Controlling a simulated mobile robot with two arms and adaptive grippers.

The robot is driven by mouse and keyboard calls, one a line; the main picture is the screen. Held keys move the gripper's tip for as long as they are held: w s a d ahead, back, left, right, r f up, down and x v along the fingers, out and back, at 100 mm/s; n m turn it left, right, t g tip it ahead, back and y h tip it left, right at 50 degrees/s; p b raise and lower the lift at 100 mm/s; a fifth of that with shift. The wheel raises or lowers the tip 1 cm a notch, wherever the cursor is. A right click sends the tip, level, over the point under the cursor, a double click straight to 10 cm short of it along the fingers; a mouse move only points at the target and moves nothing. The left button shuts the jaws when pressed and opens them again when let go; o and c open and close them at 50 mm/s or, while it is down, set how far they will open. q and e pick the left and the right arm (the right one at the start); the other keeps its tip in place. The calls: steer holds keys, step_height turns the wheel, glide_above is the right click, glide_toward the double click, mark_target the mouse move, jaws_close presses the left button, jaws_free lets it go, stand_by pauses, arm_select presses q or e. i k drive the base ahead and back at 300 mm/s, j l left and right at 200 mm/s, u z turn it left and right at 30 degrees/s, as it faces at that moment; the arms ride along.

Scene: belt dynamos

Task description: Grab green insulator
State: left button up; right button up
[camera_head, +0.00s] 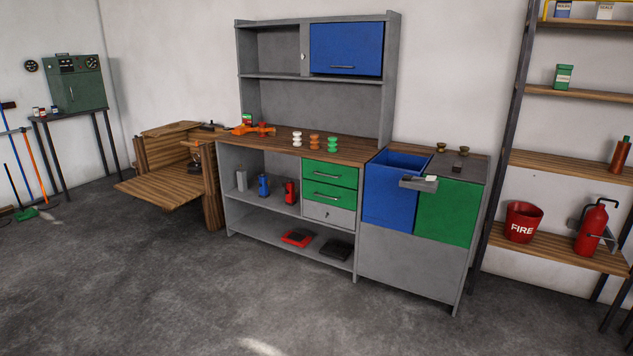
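The green insulator (333,144) stands upright on the wooden worktop (350,153) of the grey workbench. It is the rightmost of three ribbed insulators in a row. An orange insulator (314,142) is just left of it, and a white insulator (297,139) is further left. They stand apart from each other. Neither of my grippers is in view.
A blue bin (390,190) with an open top is right of the insulators. An orange tool (254,129) lies at the worktop's left. A wooden crate (165,180) stands open on the left. Shelving (560,160) stands right. The floor (200,290) in front is clear.

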mark_target(332, 144)
steer(key=i, duration=2.45)
